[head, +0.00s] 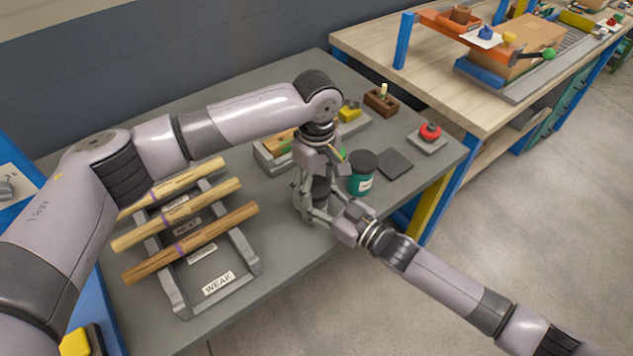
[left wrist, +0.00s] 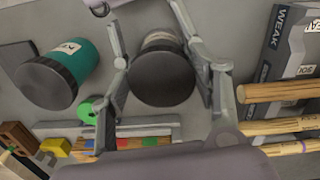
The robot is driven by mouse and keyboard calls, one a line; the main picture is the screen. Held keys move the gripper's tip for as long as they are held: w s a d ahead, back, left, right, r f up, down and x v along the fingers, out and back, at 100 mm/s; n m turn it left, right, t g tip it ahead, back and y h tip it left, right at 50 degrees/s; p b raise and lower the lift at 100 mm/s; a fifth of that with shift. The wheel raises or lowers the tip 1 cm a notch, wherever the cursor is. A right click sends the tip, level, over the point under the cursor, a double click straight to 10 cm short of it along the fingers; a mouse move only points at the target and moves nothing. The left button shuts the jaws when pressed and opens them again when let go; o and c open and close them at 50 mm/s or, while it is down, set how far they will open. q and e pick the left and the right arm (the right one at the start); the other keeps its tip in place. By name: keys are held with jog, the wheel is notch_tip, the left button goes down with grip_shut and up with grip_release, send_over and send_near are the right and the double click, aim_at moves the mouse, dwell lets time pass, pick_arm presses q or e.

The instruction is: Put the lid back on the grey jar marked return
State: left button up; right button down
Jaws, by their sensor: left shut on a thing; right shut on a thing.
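The grey jar (head: 318,205) stands near the front edge of the grey bench, mostly hidden by my grippers. Its dark round lid (head: 320,186) is at the jar's mouth. In the left wrist view the lid (left wrist: 162,80) faces the camera, with the pale, labelled jar body (left wrist: 160,40) behind it. I cannot tell whether lid and jar touch. My left gripper (head: 318,188) points down from above, shut with the lid between its fingers; it also shows in the left wrist view (left wrist: 163,75). My right gripper (head: 322,212) reaches in from the right, low, shut on the jar body.
A teal jar (head: 361,182) with a dark lid stands close to the right. Beside it lies a dark square pad (head: 396,164). A rack (head: 245,252) of turned wood rods is at left. A tray (head: 268,162) and a red knob on a plate (head: 428,143) stand farther back.

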pick_arm(q)
jog(key=shift+s+a+f, duration=0.1)
jog(key=shift+f, duration=0.2)
jog(key=shift+r, duration=0.2)
jog(key=shift+r+t+h, duration=0.2)
jog(key=shift+t+h, duration=0.1)
jog(key=shift+h, duration=0.1)
jog(key=shift+r, duration=0.2)
dwell(0.4)
jog(key=shift+f, duration=0.45)
jog(key=shift+s+a+f, duration=0.1)
jog(key=shift+f, duration=0.15)
jog(key=shift+o, duration=0.7)
jog(key=shift+f, duration=0.15)
jog(key=shift+o, duration=0.9)
